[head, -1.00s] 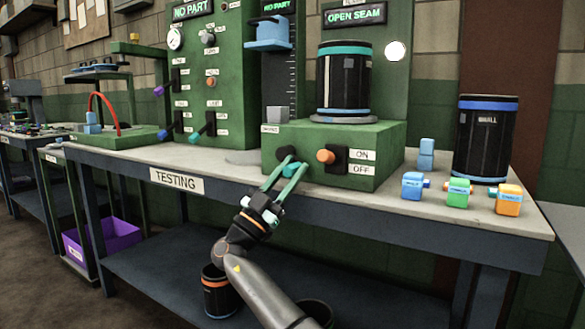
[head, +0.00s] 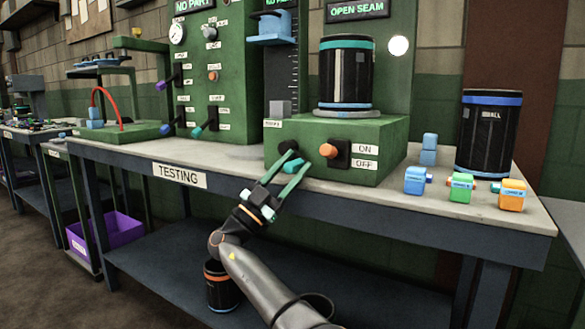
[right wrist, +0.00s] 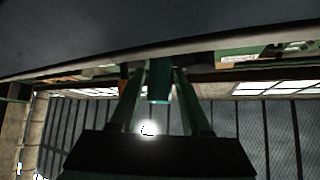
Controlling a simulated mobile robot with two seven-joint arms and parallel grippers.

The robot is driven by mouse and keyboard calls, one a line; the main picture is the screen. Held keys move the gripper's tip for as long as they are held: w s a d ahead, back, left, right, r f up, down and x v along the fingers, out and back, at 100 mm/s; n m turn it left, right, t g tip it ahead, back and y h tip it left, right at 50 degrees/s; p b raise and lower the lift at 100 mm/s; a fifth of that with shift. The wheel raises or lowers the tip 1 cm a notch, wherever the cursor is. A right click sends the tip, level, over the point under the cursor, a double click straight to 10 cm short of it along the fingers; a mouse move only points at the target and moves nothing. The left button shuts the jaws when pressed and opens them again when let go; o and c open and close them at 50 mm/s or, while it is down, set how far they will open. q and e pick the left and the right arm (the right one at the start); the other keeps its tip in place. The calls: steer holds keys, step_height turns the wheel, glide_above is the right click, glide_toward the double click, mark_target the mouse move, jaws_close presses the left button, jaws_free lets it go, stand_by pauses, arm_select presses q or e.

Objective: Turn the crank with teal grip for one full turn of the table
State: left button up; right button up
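The crank with the teal grip (head: 293,165) sits on the front of the green test box (head: 335,183), below a dark hub, left of an orange knob. My right gripper (head: 296,167) reaches up to it from below, its green fingers on either side of the grip. In the right wrist view the teal grip (right wrist: 159,80) lies between the spread fingers, with narrow gaps showing at its sides. The table (head: 345,112) on top of the box carries a black sleeve (head: 346,75) with a teal band. My left gripper is not in view.
An "ON/OFF" switch plate (head: 341,153) with the orange knob (head: 328,151) is close to the right finger. Small blue, green and orange blocks and another black sleeve (head: 487,135) stand at the right. The bench edge (head: 360,197) runs below the box.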

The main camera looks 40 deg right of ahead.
steer(key=v, duration=1.2)
steer(key=shift+a+f, duration=0.15)
steer(key=shift+a, duration=0.05)
